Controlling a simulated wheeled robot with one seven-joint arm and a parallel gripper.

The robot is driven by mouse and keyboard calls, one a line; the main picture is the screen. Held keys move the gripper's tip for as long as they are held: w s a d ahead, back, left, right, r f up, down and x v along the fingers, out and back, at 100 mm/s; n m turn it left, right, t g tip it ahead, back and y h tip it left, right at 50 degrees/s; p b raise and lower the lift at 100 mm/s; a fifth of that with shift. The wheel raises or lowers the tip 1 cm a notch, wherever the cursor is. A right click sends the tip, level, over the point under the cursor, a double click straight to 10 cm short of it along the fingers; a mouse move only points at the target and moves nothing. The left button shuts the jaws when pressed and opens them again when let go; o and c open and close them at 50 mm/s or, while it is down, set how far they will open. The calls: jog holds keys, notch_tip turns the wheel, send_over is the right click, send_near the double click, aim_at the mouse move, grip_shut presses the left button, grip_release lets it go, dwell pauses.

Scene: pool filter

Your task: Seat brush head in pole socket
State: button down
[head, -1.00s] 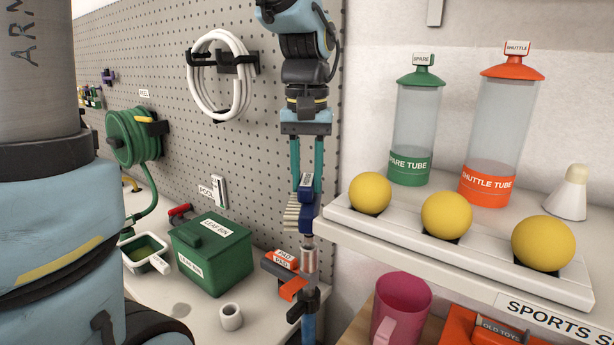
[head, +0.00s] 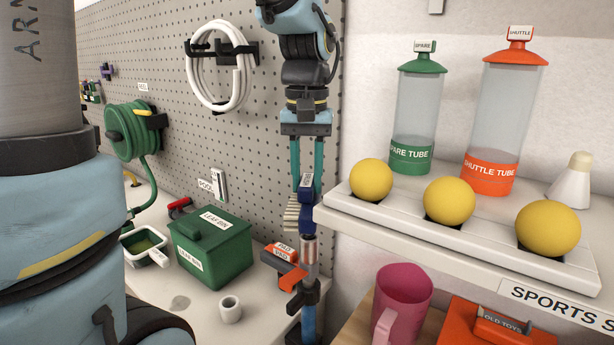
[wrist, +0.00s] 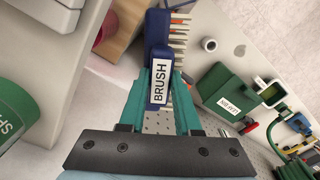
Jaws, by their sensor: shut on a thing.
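My gripper (head: 306,186) is shut on the blue brush head (head: 308,216), which has pale bristles facing left and a BRUSH label. The brush head also shows in the wrist view (wrist: 158,85) between my teal fingers. Below it stands the upright pole (head: 309,252), with a metallic upper end and a blue lower shaft, in a dark clip. The brush head's lower end is right above the pole top, in line with it in the head view. I cannot tell whether it is inside the socket. The pole is hidden behind the brush head in the wrist view.
A shelf with a white tray (head: 345,205) of yellow balls is close on the right of the brush head. An orange labelled item (head: 284,268), a green leaf bin (head: 210,248) and a white cup (head: 230,309) are on the left bench. A pegboard (head: 270,150) stands behind.

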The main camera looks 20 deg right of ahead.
jog(key=shift+f+b, duration=0.85)
jog(key=shift+f, duration=0.5)
jog(key=c, duration=0.5)
grip_release()
notch_tip(320, 180, up, 5)
jog(key=p, duration=0.4)
jog(key=shift+p, duration=0.3)
notch_tip(320, 180, up, 10)
jog(key=b, duration=0.2)
jog(key=a+f+n, duration=0.1)
jog(key=a+f, duration=0.6)
jog(key=f, duration=0.1)
jog(key=w+a+f+n+t, duration=0.1)
jog(key=a+f, duration=0.5)
jog(key=f, duration=0.1)
jog(key=a+f+n, duration=0.1)
jog(key=a+f, duration=0.6)
jog(key=f, duration=0.1)
jog(key=shift+w+a+f+t, duration=0.25)
jog(key=shift+a+f+t, duration=0.05)
jog(key=shift+a, duration=0.05)
